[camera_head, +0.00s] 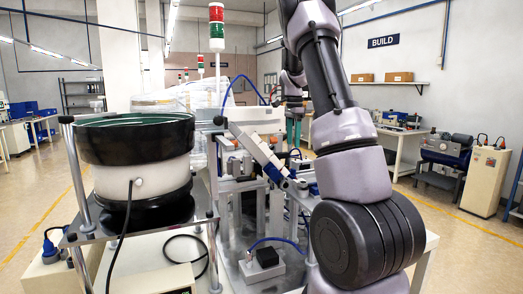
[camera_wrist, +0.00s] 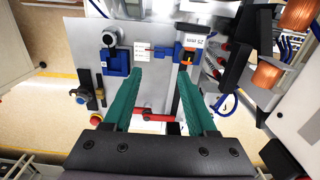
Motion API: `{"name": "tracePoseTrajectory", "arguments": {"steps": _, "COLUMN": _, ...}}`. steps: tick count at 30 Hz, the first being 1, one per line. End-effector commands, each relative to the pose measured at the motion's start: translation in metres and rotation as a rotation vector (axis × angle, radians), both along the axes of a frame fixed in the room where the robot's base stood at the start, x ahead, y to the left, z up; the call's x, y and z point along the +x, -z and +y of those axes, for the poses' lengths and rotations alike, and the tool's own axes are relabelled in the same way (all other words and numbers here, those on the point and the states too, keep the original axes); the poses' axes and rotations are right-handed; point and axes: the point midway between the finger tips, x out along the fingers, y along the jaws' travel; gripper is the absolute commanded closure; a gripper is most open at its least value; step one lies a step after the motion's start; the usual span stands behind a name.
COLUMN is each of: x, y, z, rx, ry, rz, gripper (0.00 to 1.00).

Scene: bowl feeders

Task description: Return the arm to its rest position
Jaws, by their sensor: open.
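My arm fills the right half of the head view, with large dark joints and grey-purple links rising past the top edge. My gripper (camera_wrist: 164,100) shows in the wrist view as two green fingers spread well apart. It is open, and nothing is between the fingers. Below and beyond the fingers is a grey machine plate (camera_wrist: 140,85) with fittings on it. How far the fingers are from the plate is hard to tell.
A black and white bowl feeder (camera_head: 137,150) stands at left in the head view. A red and green signal light (camera_head: 217,25) rises behind it. On the plate are a blue block (camera_wrist: 117,63) and a red bar (camera_wrist: 152,116).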

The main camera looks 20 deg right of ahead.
Motion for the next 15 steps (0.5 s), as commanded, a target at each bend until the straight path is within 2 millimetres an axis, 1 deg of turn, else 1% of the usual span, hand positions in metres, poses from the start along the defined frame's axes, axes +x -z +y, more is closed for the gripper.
{"name": "tracePoseTrajectory", "arguments": {"steps": 3, "x": -0.001, "y": -0.001, "z": 0.0, "rx": 0.001, "ry": -0.002, "rz": -0.002, "gripper": 0.43}}
{"name": "tracePoseTrajectory", "arguments": {"steps": 5, "x": -0.003, "y": -0.005, "z": 0.003, "rx": 0.005, "ry": -0.013, "rz": -0.011, "gripper": 0.43}}
{"name": "tracePoseTrajectory", "arguments": {"steps": 8, "x": -0.015, "y": -0.021, "z": 0.015, "rx": 0.024, "ry": -0.062, "rz": -0.045, "gripper": 0.43}}
{"name": "tracePoseTrajectory", "arguments": {"steps": 11, "x": -0.036, "y": -0.046, "z": 0.036, "rx": 0.049, "ry": -0.154, "rz": -0.11, "gripper": 0.43}}
{"name": "tracePoseTrajectory", "arguments": {"steps": 12, "x": -0.047, "y": -0.058, "z": 0.046, "rx": 0.057, "ry": -0.199, "rz": -0.14, "gripper": 0.43}}
{"name": "tracePoseTrajectory", "arguments": {"steps": 14, "x": -0.066, "y": -0.073, "z": 0.062, "rx": 0.066, "ry": -0.274, "rz": -0.187, "gripper": 0.43}}
{"name": "tracePoseTrajectory", "arguments": {"steps": 15, "x": -0.078, "y": -0.082, "z": 0.073, "rx": 0.069, "ry": -0.323, "rz": -0.216, "gripper": 0.43}}
